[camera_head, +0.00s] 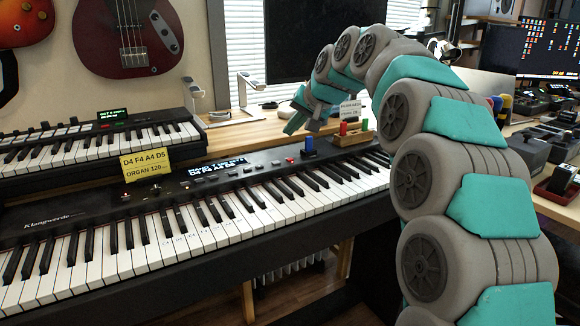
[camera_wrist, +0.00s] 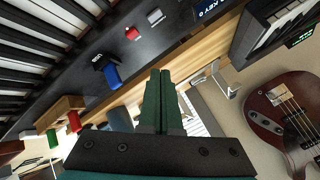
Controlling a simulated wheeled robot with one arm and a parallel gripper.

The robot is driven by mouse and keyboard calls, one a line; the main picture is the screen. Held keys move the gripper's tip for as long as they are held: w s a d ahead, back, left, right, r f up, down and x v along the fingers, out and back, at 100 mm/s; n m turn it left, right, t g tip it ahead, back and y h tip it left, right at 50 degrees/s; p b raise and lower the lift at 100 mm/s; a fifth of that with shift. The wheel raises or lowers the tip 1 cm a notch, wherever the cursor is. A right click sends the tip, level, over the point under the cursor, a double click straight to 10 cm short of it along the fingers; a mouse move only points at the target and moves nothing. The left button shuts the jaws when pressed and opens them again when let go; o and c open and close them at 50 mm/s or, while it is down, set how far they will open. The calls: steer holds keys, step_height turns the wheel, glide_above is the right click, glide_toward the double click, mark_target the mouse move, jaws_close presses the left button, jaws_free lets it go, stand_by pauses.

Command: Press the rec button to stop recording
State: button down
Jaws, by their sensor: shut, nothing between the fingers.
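The rec button appears to be the small red button (camera_head: 290,160) on the panel of the large keyboard (camera_head: 110,205). In the wrist view the red button (camera_wrist: 131,33) sits near the top, beside a grey button. Its label cannot be read. My gripper (camera_head: 290,128) is above and behind the keyboard's panel, apart from the red button. In the wrist view my gripper (camera_wrist: 160,74) has its green fingers together with nothing between them, pointing over the wooden desk edge.
A blue USB stick (camera_head: 308,147) stands up from the panel, right of the red button; it also shows in the wrist view (camera_wrist: 112,76). A wooden block (camera_head: 350,139) with red and green pieces stands behind it. A yellow note (camera_head: 146,164) stands at the panel's left.

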steer(key=shift+f+b, duration=0.95)
steer(key=shift+f, duration=1.45)
steer(key=shift+f, duration=0.15)
steer(key=shift+f, duration=0.25)
steer(key=shift+f, duration=0.35)
stand_by(0.5)
steer(key=shift+r, duration=0.1)
steer(key=shift+r+p, duration=0.3)
steer(key=shift+r, duration=0.35)
steer(key=shift+r+p, duration=1.6)
steer(key=shift+r, duration=0.95)
